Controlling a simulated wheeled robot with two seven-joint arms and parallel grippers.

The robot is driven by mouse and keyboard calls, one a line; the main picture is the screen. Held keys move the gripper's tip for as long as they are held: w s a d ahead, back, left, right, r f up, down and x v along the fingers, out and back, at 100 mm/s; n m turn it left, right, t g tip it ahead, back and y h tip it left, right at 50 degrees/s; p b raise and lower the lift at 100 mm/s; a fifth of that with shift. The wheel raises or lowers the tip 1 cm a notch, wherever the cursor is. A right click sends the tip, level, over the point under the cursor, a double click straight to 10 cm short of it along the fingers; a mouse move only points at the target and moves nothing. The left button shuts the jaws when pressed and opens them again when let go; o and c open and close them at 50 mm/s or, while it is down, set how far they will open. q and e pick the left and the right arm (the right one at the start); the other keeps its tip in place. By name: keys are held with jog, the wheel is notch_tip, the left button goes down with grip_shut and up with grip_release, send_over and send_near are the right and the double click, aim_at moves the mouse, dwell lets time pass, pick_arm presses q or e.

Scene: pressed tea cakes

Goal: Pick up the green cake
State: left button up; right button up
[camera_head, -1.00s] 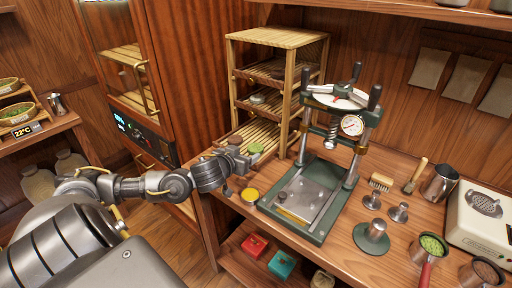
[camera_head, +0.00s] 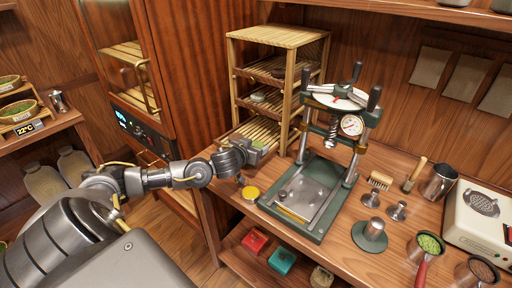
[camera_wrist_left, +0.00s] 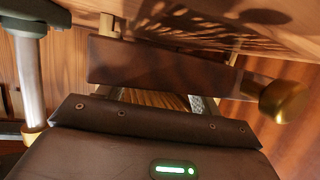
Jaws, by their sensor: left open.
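The wooden rack (camera_head: 232,95) stands at the back of the table with slatted shelves. The green cake's place on the lowest shelf is now covered by my left gripper (camera_head: 263,151) in the head view. A small green patch shows there, but I cannot tell if it is cake or the gripper's light. My left gripper is open at the front of that shelf. In the left wrist view its fingers (camera_wrist_left: 155,98) stand apart with wooden slats between them, and no green cake can be made out. My right gripper is not in view.
A green-framed press (camera_head: 322,226) stands right of the rack. A round yellow item (camera_head: 250,193) lies on the table just below my gripper. The rack's posts and upper shelf are close to my gripper.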

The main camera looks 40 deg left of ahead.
pick_arm(q)
jog(key=c, duration=0.8)
jog(key=shift+o, duration=0.2)
jog(key=shift+r, duration=0.15)
jog(key=shift+r, duration=0.2)
notch_tip(320, 180, up, 3)
jog(key=shift+f, duration=0.2)
jog(key=s+d+r+p, duration=0.2)
jog(key=s+d+r, duration=0.7)
jog(key=s, duration=0.1)
jog(key=shift+d+r, duration=0.35)
jog(key=shift+r, duration=0.05)
